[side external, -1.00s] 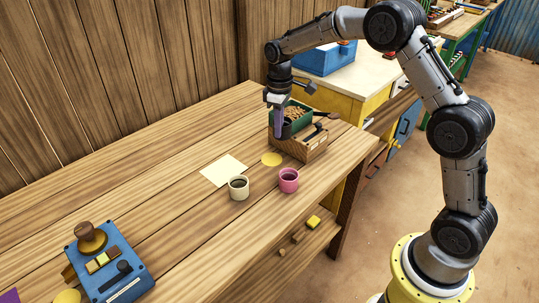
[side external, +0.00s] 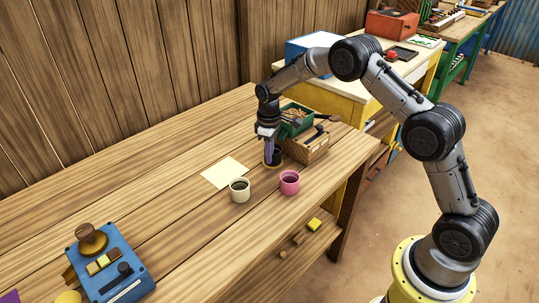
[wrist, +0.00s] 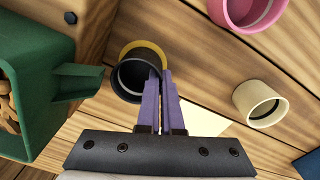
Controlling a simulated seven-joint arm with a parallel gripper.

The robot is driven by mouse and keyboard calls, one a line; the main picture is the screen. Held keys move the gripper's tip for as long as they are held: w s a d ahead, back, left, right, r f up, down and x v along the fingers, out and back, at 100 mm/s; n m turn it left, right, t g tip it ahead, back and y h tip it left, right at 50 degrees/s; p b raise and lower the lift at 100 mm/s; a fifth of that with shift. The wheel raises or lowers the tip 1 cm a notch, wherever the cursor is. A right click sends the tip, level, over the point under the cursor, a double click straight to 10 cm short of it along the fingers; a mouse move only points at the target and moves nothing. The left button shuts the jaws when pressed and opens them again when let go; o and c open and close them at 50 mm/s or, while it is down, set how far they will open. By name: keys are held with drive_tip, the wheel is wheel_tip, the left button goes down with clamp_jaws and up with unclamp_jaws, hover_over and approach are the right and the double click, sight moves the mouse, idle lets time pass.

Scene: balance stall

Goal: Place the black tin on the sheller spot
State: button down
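The black tin (side external: 273,162) is at the yellow sheller spot, beside the sheller with its green hopper (side external: 297,120) and wooden box (side external: 308,152). In the wrist view the open tin (wrist: 128,78) covers much of the yellow spot (wrist: 163,52), which shows as a crescent past its rim. Whether its base touches the spot is hidden. My gripper (side external: 270,148) points down. Its purple fingers (wrist: 161,74) are close together on the tin's wall, one apparently inside the opening and one outside. The hopper's green spout (wrist: 80,82) is next to the tin.
A cream cup (side external: 239,190) and a pink cup (side external: 289,183) stand in front of the tin. A pale yellow sheet (side external: 225,173) lies to its left. A blue device (side external: 112,265) sits far left. The bench between is clear.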

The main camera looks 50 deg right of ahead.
drive_tip(key=shift+f, duration=0.25)
drive_tip(key=c, duration=1.1)
unclamp_jaws()
drive_tip(key=shift+r, duration=0.15)
wheel_tip(320, 180, up, 12)
drive_tip(key=shift+a+r, duration=0.1)
drive_tip(key=shift+r, duration=0.05)
drive_tip(key=s+a+r+m+t, duration=0.2)
drive_tip(key=s+a+r+t, duration=0.15)
drive_tip(key=s+r, duration=1.3)
drive_tip(key=s+f, duration=0.1)
drive_tip(key=s, duration=0.5)
drive_tip(key=s+a+f+m+t, duration=0.1)
drive_tip(key=s+f, duration=0.1)
drive_tip(key=s, duration=0.5)
drive_tip(key=s+a+f+m+t, duration=0.1)
drive_tip(key=s, duration=0.6)
drive_tip(key=shift+s+a+f, duration=0.15)
drive_tip(key=shift+a+f, duration=0.1)
